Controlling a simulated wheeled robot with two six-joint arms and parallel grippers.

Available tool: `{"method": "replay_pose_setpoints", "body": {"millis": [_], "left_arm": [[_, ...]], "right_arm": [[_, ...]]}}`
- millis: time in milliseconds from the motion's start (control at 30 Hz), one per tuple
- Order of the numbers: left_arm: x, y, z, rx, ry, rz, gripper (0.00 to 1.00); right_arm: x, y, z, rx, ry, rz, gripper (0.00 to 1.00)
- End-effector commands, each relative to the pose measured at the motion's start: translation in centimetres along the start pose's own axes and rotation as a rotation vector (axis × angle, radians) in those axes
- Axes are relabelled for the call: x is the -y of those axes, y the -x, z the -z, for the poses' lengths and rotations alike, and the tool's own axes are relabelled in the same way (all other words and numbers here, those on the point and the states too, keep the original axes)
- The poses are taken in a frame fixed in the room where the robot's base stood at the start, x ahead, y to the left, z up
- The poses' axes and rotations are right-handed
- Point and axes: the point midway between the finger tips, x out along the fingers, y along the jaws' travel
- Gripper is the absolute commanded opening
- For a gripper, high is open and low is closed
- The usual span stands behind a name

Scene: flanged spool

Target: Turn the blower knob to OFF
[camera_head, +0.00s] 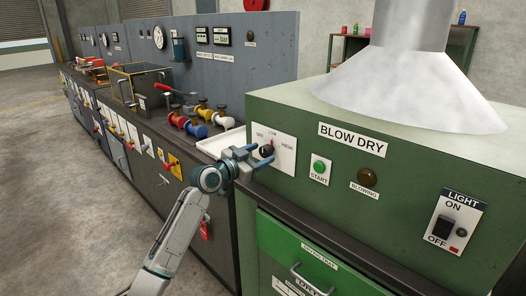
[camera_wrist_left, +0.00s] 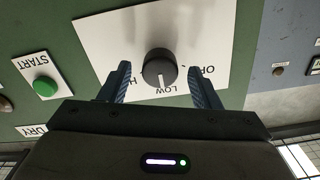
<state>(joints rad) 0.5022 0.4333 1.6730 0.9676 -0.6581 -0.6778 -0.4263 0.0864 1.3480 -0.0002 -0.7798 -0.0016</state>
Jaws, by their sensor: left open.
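The blower knob (camera_head: 267,151) is a round black dial on a white plate marked OFF, LOW and HIGH, on the green BLOW DRY cabinet. In the left wrist view the plate is upside down, and the white line on the knob (camera_wrist_left: 160,70) points at LOW. My left gripper (camera_head: 259,154) is open at the plate, with one finger on each side of the knob. In the left wrist view a gap shows between the knob and each finger of the gripper (camera_wrist_left: 160,77). My right gripper is not in view.
A green START button (camera_head: 319,167) and a brown BLOWING lamp (camera_head: 368,177) sit right of the plate. A LIGHT switch (camera_head: 445,228) is further right. The drying tray drawer (camera_head: 315,265) is below. Colored valves (camera_head: 195,122) stand on the bench to the left.

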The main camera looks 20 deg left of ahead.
Motion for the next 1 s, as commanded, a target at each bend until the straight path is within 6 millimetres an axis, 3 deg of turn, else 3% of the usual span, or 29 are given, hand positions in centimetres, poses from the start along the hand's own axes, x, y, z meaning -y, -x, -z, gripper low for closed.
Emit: {"method": "replay_pose_setpoints", "body": {"millis": [200, 467, 500, 733, 1000], "left_arm": [[0.0, -1.8, 0.0, 0.000, 0.001, 0.000, 0.57], [0.0, -1.9, -0.1, 0.000, -0.001, 0.001, 0.57], [0.0, -1.9, 0.0, 0.000, -0.001, 0.001, 0.55], [0.0, -1.9, -0.1, 0.000, 0.000, 0.001, 0.12], [0.0, -1.9, 0.0, 0.001, 0.024, 0.001, 0.12]], "right_arm": [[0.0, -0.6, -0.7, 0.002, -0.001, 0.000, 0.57], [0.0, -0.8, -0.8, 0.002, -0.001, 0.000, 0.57], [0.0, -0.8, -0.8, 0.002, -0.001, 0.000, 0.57], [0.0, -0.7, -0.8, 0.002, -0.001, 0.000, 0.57], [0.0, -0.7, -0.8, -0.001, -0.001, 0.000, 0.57]]}}
